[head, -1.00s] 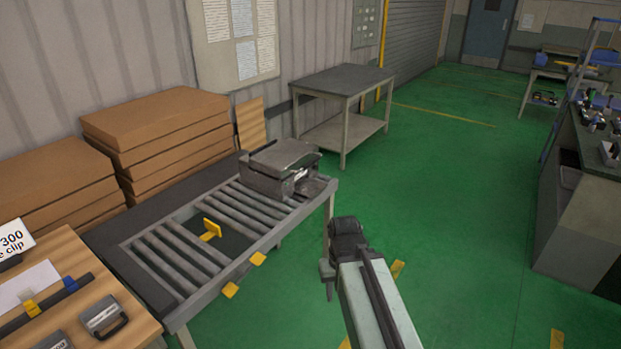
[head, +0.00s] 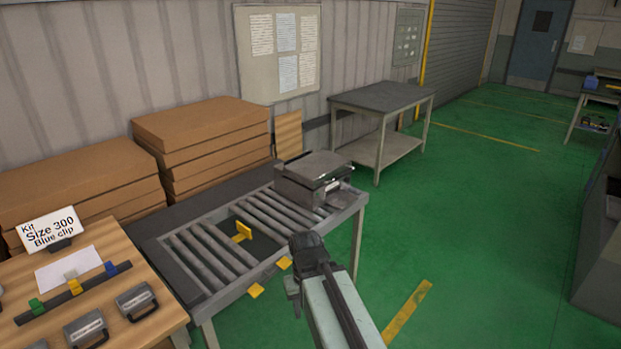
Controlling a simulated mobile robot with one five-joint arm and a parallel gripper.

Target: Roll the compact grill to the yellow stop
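The compact grill (head: 312,178), a dark grey box with a lid, sits on the rollers at the far right end of the roller conveyor (head: 207,308). A yellow stop (head: 243,231) stands up near the middle of the conveyor, to the left of the grill, beside a dark gap between the rollers. My gripper (head: 292,285) is at the end of my arm, in front of the conveyor's near edge and apart from the grill. Its fingers are small and partly hidden by the arm, so their opening is unclear.
Two yellow tabs (head: 256,291) stick out from the conveyor's near side. Cardboard boxes (head: 205,140) are stacked behind. Green floor (head: 460,240) is open at right.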

